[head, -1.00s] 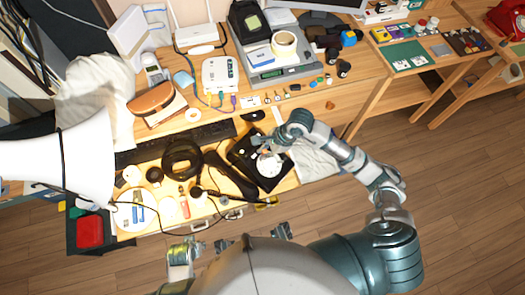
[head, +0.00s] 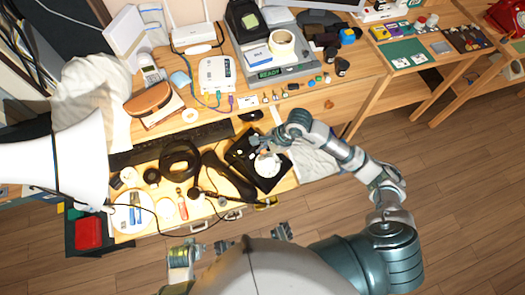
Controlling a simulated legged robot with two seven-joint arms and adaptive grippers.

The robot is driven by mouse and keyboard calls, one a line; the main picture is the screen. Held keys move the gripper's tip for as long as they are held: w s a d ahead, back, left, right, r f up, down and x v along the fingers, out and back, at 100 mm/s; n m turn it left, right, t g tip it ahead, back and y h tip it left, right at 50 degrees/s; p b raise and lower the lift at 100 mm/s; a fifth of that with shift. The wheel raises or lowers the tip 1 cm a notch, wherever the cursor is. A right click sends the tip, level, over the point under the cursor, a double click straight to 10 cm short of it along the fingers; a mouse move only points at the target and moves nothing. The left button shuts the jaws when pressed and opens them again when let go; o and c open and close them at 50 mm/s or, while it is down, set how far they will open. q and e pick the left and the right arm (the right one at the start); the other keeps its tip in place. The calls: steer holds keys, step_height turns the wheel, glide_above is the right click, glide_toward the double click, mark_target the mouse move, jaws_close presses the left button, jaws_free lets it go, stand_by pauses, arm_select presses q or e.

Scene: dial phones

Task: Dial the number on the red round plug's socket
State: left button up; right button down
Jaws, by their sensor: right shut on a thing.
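A black dial phone (head: 237,159) with a white round dial (head: 266,168) sits on the pulled-out lower shelf, turned at an angle. Its black handset (head: 228,176) appears to lie off the phone, just to its left. My right gripper (head: 264,150) reaches down from the right over the upper part of the dial, its fingers closed there and hiding part of it. What exactly the fingers hold is too small to tell.
A white box with coloured cables (head: 216,74) and a grey scale marked READY (head: 270,73) stand on the desk. A black keyboard (head: 170,146), a black ring-shaped thing (head: 180,160) and a large white horn (head: 80,160) lie left. A red phone (head: 507,18) is far right.

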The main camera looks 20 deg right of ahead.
steer(key=shift+w+d, duration=0.1)
steer(key=shift+d, duration=0.25)
steer(key=shift+w+d+f, duration=0.1)
stand_by(0.3)
steer(key=shift+w+d+f+b, duration=0.1)
steer(key=shift+d+b, duration=0.4)
steer(key=shift+d, duration=0.3)
